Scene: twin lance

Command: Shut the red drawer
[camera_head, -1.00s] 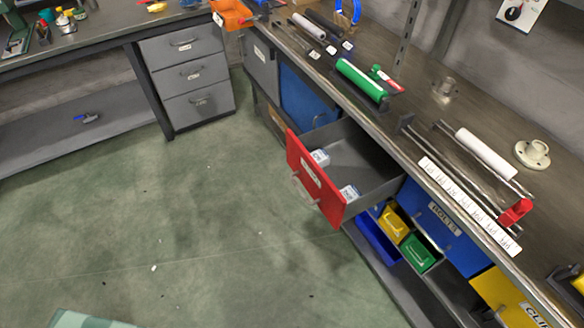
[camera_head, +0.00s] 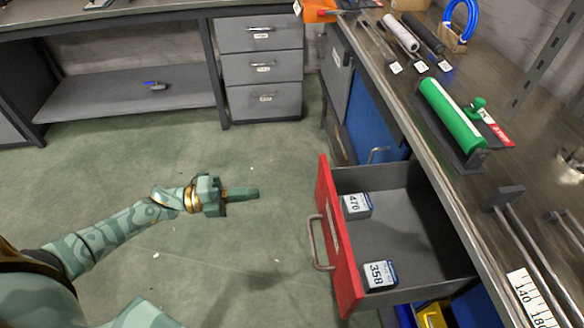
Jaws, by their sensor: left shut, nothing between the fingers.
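The red drawer (camera_head: 338,237) stands pulled out from under the long workbench at the right. Its red front faces left and carries a grey bar handle (camera_head: 317,243). Inside lie two small labelled boxes, one marked 476 (camera_head: 356,206) and one marked 358 (camera_head: 380,275). My left gripper (camera_head: 257,193) is shut and empty. It points right, toward the drawer front, with a clear gap of floor showing between its tips and the handle. My right gripper is out of view.
The workbench top (camera_head: 415,120) holds a green cylinder (camera_head: 451,113), metal rods and a blue ring (camera_head: 459,20). A blue cabinet door (camera_head: 375,120) is beside the drawer. A grey three-drawer unit (camera_head: 262,68) stands at the back. The green floor left of the drawer is clear.

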